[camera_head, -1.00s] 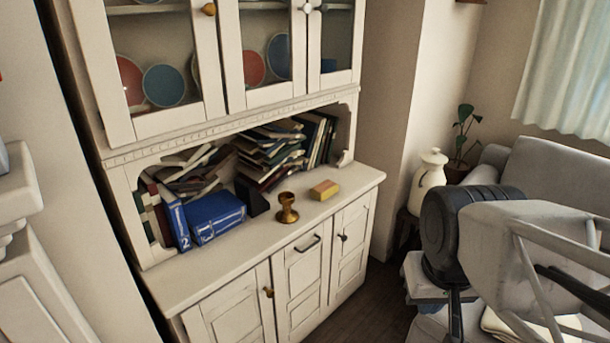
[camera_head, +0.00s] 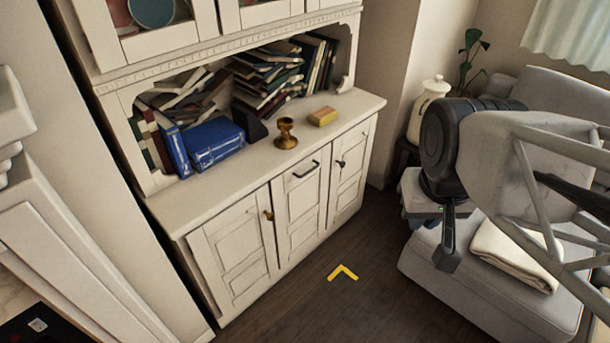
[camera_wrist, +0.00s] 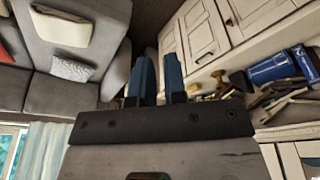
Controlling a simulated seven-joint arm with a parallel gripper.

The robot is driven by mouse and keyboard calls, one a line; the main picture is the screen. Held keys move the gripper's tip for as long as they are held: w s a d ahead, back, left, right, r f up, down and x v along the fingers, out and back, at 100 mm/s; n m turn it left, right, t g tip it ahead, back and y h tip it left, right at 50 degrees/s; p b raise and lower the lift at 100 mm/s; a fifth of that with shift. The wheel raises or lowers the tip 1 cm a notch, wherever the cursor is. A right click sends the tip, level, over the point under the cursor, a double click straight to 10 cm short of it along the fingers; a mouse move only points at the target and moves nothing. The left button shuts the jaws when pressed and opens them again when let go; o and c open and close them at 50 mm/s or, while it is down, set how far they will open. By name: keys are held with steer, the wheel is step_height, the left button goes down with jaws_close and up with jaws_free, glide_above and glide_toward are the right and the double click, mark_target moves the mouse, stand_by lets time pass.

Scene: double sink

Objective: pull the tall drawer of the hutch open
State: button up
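The hutch (camera_head: 160,207) is cream, with a worktop and lower fronts. Its tall drawer (camera_head: 300,205) is the narrow middle front between two doors, flush and closed. A dark bar handle (camera_head: 306,169) sits near its top. The drawer also shows in the wrist view (camera_wrist: 200,40), beyond the fingers. My gripper (camera_head: 447,255) hangs right of the hutch, well apart from the handle, in front of the grey sofa. In the wrist view its two blue-grey fingers (camera_wrist: 159,75) stand parallel with a narrow empty gap. It is open slightly and holds nothing.
A brass candlestick (camera_head: 286,133) and a yellow block (camera_head: 323,116) stand on the worktop, with books (camera_head: 270,80) behind. The sofa (camera_head: 480,305) lies to the right, with a white jug (camera_head: 428,110) near the wall. A yellow chevron (camera_head: 342,272) marks clear dark floor before the hutch.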

steer(key=shift+o, duration=0.8)
steer(key=shift+w, duration=0.1)
steer(key=w+a+f+g+y, duration=0.1)
steer(key=w+a+f+y, duration=0.25)
steer(key=w, duration=0.75)
steer(key=w+a+f+g+y, duration=0.1)
steer(key=w+a+f+y, duration=0.3)
steer(key=w, duration=0.6)
steer(key=w+a+f+g+y, duration=0.1)
steer(key=w+a+f+y, duration=0.3)
steer(key=w, duration=0.7)
steer(key=w+f+m+t+y, duration=0.2)
steer(key=w+f, duration=1.2)
steer(key=m+t+y, duration=0.1)
steer(key=m+t, duration=0.2)
steer(key=t, duration=0.1)
glide_toward(311, 171)
steer(key=x, duration=0.2)
steer(key=shift+w+a+f, duration=0.1)
steer(key=shift+a+f, duration=0.25)
steer(key=shift+a, duration=0.15)
steer(key=shift+x, duration=3.8)
steer(key=shift+w+r, duration=0.1)
steer(key=shift+r, duration=0.05)
